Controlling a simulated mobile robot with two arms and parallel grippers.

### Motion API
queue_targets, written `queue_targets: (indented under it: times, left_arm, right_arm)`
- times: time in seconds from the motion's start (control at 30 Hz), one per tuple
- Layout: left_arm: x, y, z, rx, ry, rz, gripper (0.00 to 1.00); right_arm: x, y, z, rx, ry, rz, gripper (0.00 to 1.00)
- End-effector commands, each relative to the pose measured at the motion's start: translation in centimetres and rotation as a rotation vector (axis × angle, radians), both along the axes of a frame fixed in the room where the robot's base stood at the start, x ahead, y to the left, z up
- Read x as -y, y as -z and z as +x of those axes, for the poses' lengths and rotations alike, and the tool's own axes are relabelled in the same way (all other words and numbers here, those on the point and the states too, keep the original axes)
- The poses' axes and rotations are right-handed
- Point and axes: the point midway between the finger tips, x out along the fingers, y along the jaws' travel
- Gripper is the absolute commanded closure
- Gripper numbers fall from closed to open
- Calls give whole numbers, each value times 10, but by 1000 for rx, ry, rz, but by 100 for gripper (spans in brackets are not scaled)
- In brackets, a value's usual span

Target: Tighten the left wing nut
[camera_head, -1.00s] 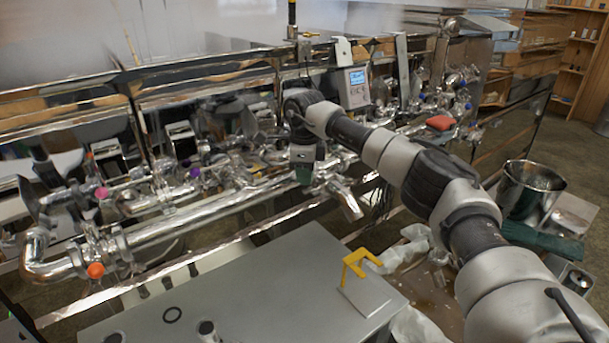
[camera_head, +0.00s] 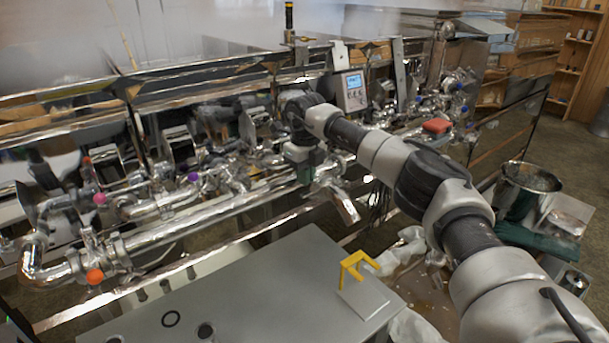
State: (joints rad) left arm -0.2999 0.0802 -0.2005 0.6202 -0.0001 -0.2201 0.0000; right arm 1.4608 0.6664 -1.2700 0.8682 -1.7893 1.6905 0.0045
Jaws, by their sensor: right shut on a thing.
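My right arm reaches in from the right to the steel pipework of the evaporator. My right gripper (camera_head: 306,172) points down at the pipe (camera_head: 215,216), beside a valve fitting (camera_head: 343,203). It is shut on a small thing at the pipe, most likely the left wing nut. The nut itself is too small and too hidden behind the gripper to make out. I cannot tell how tight it sits. My left gripper is not in view.
A display box (camera_head: 352,91) stands close behind my right wrist. A grey table (camera_head: 250,288) with a yellow bracket (camera_head: 356,268) is in front. Pipes with an orange knob (camera_head: 95,276) run to the left. A metal bucket (camera_head: 526,188) stands at right.

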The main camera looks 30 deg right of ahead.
Motion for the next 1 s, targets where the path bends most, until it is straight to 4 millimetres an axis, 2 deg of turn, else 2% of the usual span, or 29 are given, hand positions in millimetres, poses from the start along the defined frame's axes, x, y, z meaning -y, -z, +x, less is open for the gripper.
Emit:
queue_targets:
  times: [0.53,0.6,0.7,1.0]
  left_arm:
    - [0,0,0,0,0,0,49]
    - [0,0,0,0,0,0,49]
    - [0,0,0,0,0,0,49]
    - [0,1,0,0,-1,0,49]
  right_arm:
    - [1,1,0,0,24,1,100]
    - [1,1,0,0,24,1,86]
    - [1,1,0,0,24,1,70]
    - [0,0,0,0,23,1,69]
